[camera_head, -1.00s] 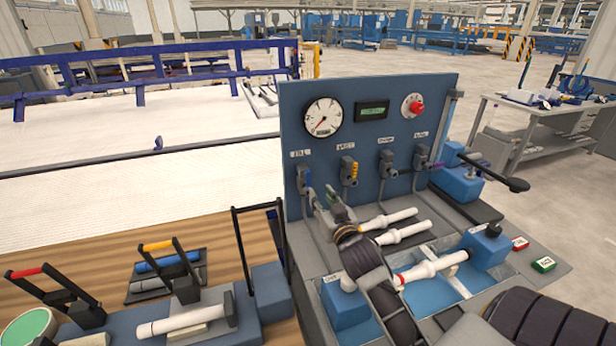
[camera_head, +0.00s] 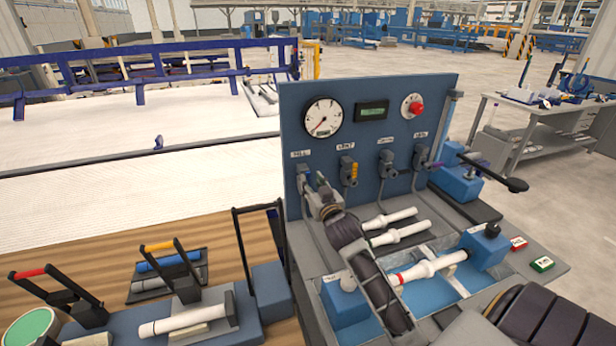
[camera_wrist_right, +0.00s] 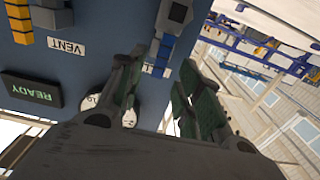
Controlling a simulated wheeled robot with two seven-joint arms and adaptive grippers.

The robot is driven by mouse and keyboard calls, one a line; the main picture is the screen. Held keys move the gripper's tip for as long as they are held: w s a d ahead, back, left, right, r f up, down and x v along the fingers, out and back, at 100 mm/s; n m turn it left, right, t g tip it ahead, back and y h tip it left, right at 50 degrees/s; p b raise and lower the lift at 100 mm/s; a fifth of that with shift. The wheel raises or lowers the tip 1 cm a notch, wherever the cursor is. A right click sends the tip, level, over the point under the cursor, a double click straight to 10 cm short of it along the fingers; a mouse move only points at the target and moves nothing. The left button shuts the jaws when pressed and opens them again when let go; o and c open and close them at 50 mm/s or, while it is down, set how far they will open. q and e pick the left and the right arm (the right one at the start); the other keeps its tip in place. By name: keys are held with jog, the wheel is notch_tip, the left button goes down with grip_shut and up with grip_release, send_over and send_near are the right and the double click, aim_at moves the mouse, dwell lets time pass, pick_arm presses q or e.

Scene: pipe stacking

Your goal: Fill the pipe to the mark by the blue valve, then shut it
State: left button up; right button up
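The blue FILL valve (camera_head: 304,181) is leftmost on the panel, mostly behind my right gripper (camera_head: 322,190) in the head view. In the right wrist view, the blue valve handle (camera_wrist_right: 158,58) shows between the fingertips of my right gripper (camera_wrist_right: 162,66), which is open. Contact with the handle cannot be told. A white pipe with a red band (camera_head: 432,268) lies across the blue tray, with its right end at a blue block. The round gauge (camera_head: 322,117) has its needle at the lower left. My left gripper is not in view.
The VENT valve with a yellow handle (camera_head: 349,171) is close to the right of my gripper. The display (camera_wrist_right: 33,88) reads READY. A red knob (camera_head: 416,108) is at upper right. Two white pipes (camera_head: 400,232) lie beside my forearm.

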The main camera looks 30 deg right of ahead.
aim_at(309, 177)
jog(key=shift+x, duration=1.8)
jog(key=shift+w+d, duration=0.15)
jog(key=shift+w, duration=0.3)
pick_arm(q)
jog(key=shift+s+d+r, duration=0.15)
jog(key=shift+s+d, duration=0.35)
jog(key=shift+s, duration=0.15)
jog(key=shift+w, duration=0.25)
pick_arm(e)
jog(key=shift+c, duration=0.3)
grip_shut()
